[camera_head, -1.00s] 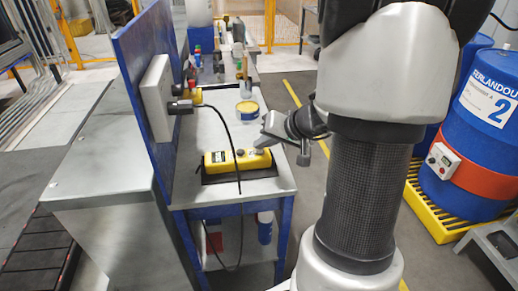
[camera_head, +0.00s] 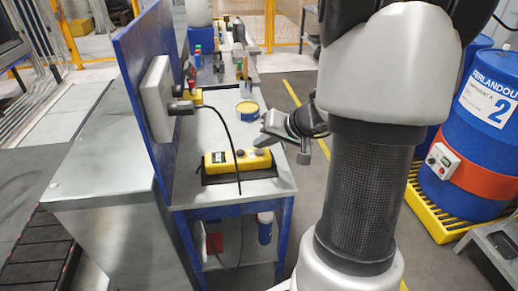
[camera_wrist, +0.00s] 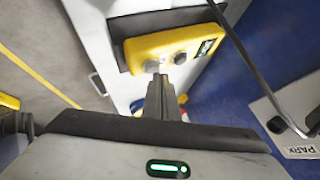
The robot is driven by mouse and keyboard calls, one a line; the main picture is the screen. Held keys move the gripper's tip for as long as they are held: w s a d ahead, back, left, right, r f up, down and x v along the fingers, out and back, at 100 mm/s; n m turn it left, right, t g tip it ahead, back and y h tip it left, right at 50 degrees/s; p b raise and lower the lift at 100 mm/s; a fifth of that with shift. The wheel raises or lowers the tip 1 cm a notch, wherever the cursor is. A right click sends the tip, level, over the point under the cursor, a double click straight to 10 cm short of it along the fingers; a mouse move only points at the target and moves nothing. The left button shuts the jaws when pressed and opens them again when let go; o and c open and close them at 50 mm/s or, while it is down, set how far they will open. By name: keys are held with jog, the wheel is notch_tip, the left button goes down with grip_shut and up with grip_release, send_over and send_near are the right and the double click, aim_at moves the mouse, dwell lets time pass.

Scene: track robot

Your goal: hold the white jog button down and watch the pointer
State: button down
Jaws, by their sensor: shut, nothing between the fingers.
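A yellow control box (camera_head: 222,164) with two round buttons and a dark label lies on the bench. In the wrist view the yellow box (camera_wrist: 165,40) is at the top, with a pale grey button (camera_wrist: 152,66) and a second greyish button (camera_wrist: 179,58). I cannot tell surely which is the white jog button. My gripper (camera_wrist: 160,78) is shut and empty, its tips just below the left button in the picture; contact cannot be told. A pale panel (camera_wrist: 285,125) with a PARK label is partly in view, but I see no pointer on it.
A black cable (camera_head: 232,140) hangs over the box and the bench front. A yellow tin (camera_head: 247,110) stands behind the box. A blue upright board (camera_head: 150,100) carries a grey box, edge-on. Blue drums (camera_head: 470,150) stand right on a yellow pallet.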

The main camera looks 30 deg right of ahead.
jog(key=shift+r, duration=0.6)
jog(key=shift+r+p, duration=1.5)
jog(key=shift+r, duration=1)
jog(key=shift+r, duration=0.1)
